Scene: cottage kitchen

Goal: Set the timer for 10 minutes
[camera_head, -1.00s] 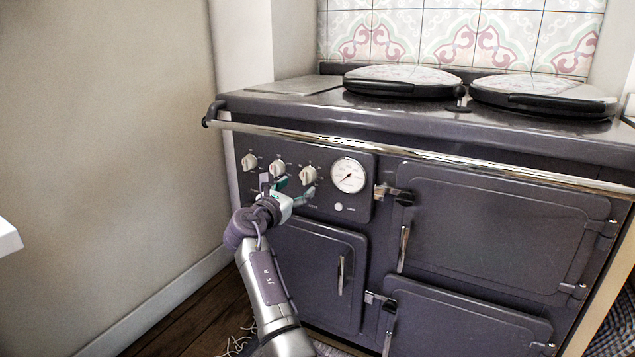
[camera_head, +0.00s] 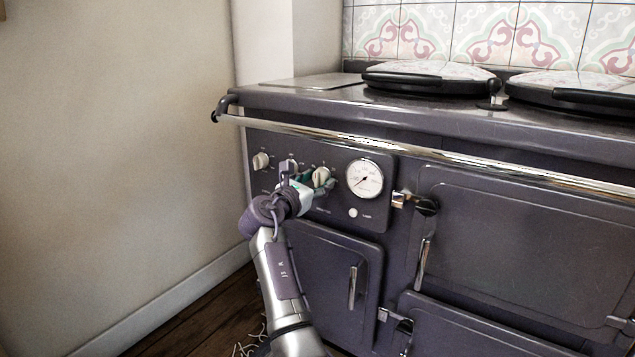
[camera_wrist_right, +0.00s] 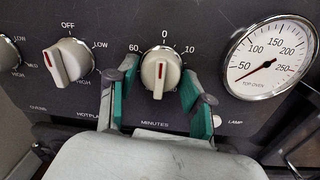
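The timer knob (camera_wrist_right: 160,72), cream with a red mark, sits above the word MINUTES on the stove's dark control panel (camera_head: 325,209). Its red mark points up, at about 0; 10 is printed to the right of 0 and 60 to the left. In the head view it is the rightmost knob (camera_head: 321,175). My right gripper (camera_wrist_right: 158,97) is open, with one green-padded finger on each side of the knob's lower part. A gap shows between each finger and the knob, so I see no grip. My left gripper is out of view.
A hotplate knob (camera_wrist_right: 68,63) stands close to the left of the right gripper. A round oven gauge (camera_head: 365,179) is to the right of the timer knob, with a small lamp (camera_head: 353,213) below it. A chrome rail (camera_head: 400,149) runs above the panel.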

